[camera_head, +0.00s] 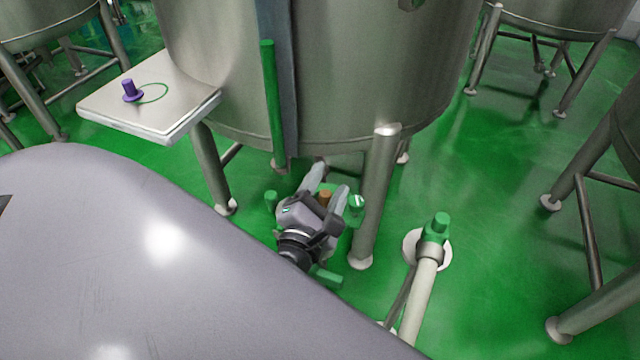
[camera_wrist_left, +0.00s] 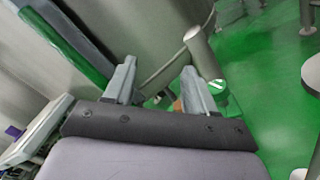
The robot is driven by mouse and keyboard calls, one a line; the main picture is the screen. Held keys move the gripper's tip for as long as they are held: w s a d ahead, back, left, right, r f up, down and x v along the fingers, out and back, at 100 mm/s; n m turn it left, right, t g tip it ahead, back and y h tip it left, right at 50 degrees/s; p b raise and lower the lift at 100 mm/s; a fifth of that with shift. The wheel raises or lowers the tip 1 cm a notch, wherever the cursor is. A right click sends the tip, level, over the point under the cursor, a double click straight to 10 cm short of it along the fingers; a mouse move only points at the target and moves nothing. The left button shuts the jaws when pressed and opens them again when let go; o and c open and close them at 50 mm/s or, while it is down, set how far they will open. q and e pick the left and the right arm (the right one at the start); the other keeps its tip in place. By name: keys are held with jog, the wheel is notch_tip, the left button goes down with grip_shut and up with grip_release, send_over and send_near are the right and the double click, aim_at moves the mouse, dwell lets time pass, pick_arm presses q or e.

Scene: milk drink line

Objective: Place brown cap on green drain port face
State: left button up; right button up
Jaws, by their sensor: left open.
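My left gripper (camera_head: 330,186) is open under the tank, its two grey fingers pointing away from me. A small brown cap (camera_head: 324,198) shows in the space between the fingers. In the left wrist view the brown cap (camera_wrist_left: 177,104) is mostly hidden behind the right finger, and I cannot tell whether a finger touches it. A green fitting with a pale mark on its face (camera_head: 356,204) stands just right of the gripper; it also shows in the left wrist view (camera_wrist_left: 218,88), beyond the right finger. I cannot tell for sure that it is the drain port. My right gripper is out of view.
A large steel tank (camera_head: 360,70) stands above, with a leg (camera_head: 377,200) close to the gripper's right. A green-topped pipe (camera_head: 436,230) rises at the right. A side shelf (camera_head: 170,95) holds a purple cap (camera_head: 130,91) and a green ring. Green floor lies open at right.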

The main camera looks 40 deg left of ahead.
pick_arm(q)
jog(key=s+d+f+m+g+h, duration=0.25)
jog(key=d+f+m+h, duration=0.25)
jog(key=m, duration=0.8)
jog(key=s+d+f+m+g+h, duration=0.2)
jog(key=s+d+f+m+h, duration=0.25)
jog(key=m, duration=0.85)
jog(key=s+a+f+m+g+y, duration=0.1)
jog(key=s+a+f+m+g, duration=0.1)
jog(key=f+m, duration=0.4)
jog(key=shift+s+a+f+g, duration=0.4)
jog(key=shift+s+f+g, duration=0.05)
jog(key=shift+s, duration=0.6)
jog(key=shift+y, duration=0.25)
